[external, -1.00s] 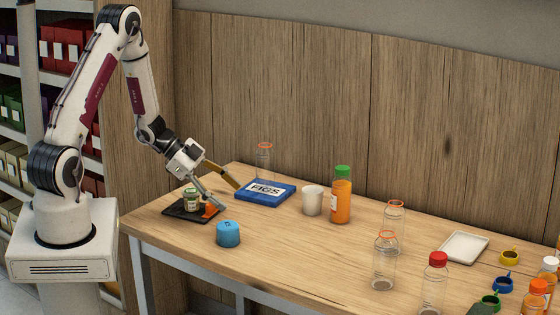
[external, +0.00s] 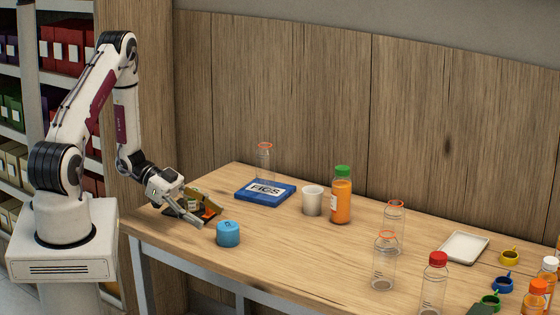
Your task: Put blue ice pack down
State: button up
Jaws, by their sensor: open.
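The blue ice pack (external: 244,193), a flat blue slab with a white lettered label, lies flat on the table near its back left. My gripper (external: 208,209) is open, left of and nearer the front than the ice pack, with clear table between them. Its fingers are spread around and in front of a small dark tray (external: 211,217) holding a jar (external: 193,205) and an orange item. The gripper hides much of the tray, and I cannot tell whether it touches anything there.
A light blue round tub (external: 228,234) stands close right of my gripper. An empty clear bottle (external: 264,163) stands behind the ice pack. A white cup (external: 312,201) and an orange juice bottle (external: 341,200) stand to its right. The middle front of the table is clear.

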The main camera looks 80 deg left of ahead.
aim_at(228, 228)
jog(key=shift+w, duration=0.1)
jog(key=shift+x, duration=1.25)
jog(key=shift+w+d+f, duration=0.1)
jog(key=shift+x, duration=2.45)
jog(key=shift+d, duration=0.1)
jog(key=c, duration=1.4)
jog(key=shift+r, duration=0.25)
jog(key=shift+r, duration=4.9)
